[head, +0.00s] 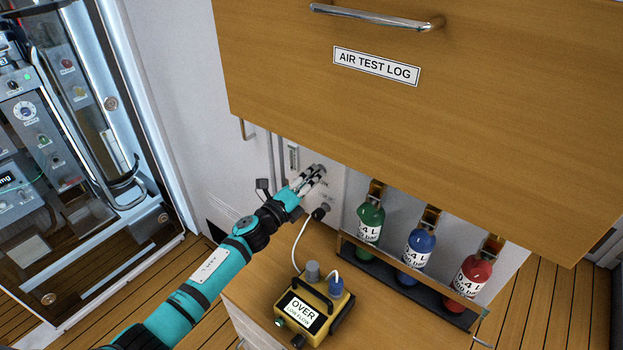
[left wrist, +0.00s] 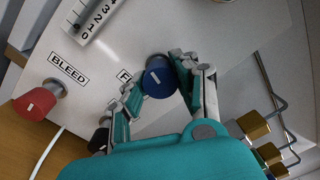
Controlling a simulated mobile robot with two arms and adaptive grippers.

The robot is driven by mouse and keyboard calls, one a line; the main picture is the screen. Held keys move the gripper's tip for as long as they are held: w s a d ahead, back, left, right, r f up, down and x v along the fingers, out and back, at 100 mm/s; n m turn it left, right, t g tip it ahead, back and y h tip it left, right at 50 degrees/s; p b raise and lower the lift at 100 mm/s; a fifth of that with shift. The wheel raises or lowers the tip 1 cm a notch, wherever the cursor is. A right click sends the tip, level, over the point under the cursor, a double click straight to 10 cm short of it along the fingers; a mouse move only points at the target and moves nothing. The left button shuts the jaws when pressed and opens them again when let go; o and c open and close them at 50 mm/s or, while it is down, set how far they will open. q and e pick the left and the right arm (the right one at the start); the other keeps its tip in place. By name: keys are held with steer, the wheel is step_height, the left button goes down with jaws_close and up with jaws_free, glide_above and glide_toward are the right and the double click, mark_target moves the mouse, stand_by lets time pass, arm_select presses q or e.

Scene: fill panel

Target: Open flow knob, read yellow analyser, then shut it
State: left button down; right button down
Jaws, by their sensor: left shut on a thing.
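The blue flow knob (left wrist: 159,78) sits on the white panel (left wrist: 120,60), beside a partly hidden label starting with "F". My left gripper (left wrist: 156,86) is shut on this knob, one finger on each side. In the head view my left gripper (head: 314,176) is at the panel and mostly hides the knob. A small white line shows on the knob's face. The yellow analyser (head: 312,312) stands on the wooden counter below; its screen reads "OVER" and "LOW FLOW". My right gripper is in neither view.
A red knob (left wrist: 38,100) labelled BLEED and a scale (left wrist: 86,20) share the panel. A white tube (head: 299,243) rises from the analyser. Green (head: 370,221), blue (head: 419,247) and red (head: 474,275) bottles stand in a rack at right. A wooden drawer front (head: 420,110) overhangs.

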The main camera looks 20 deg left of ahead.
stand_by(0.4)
arm_select(q)
steer(key=c, duration=1)
jaws_free()
steer(key=shift+r, duration=0.1)
steer(key=shift+o, duration=0.2)
steer(key=v, duration=1.2)
